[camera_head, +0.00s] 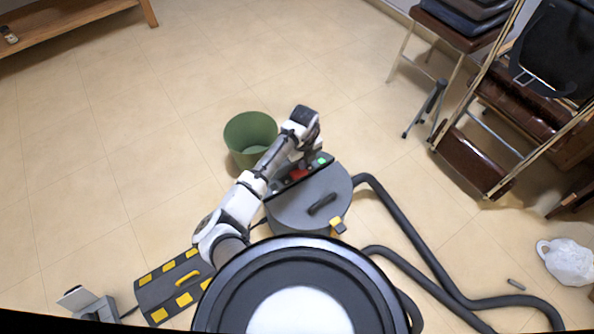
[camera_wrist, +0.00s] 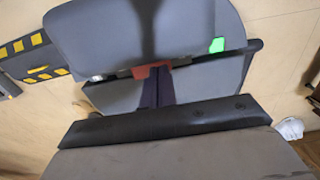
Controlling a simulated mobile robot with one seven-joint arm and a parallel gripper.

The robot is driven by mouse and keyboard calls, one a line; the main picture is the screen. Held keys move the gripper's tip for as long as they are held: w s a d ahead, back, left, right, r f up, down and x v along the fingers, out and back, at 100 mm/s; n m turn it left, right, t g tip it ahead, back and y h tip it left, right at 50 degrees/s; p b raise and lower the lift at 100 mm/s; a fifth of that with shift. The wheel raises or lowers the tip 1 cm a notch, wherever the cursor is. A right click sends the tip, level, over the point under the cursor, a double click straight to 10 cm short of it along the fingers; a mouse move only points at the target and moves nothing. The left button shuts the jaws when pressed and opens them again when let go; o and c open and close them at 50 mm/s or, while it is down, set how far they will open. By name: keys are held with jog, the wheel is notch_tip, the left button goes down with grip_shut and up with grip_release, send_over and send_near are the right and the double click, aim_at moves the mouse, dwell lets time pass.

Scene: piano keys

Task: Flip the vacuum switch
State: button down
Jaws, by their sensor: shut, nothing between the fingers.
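The vacuum (camera_head: 290,212) is a round dark grey canister with a black handle, standing on the floor just beyond my body. A red switch (camera_head: 299,174) shows on its far side, with a green patch (camera_head: 322,160) to its right. My arm reaches over the vacuum's left side and my gripper (camera_head: 304,166) points down at the red part. In the wrist view the two dark fingers (camera_wrist: 158,72) are together and empty, their tips overlapping the red switch (camera_wrist: 141,72) and partly hiding it. I cannot tell whether they touch it. The green patch (camera_wrist: 216,45) is up and to the right.
A green bin (camera_head: 250,135) stands just behind the vacuum. A black hose (camera_head: 415,230) curves along the floor to the right. A black case with yellow marks (camera_head: 165,285) lies at lower left. Chairs (camera_head: 480,120) stand at the right.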

jog(key=shift+r+p, duration=2.15)
jog(key=shift+r, duration=0.55)
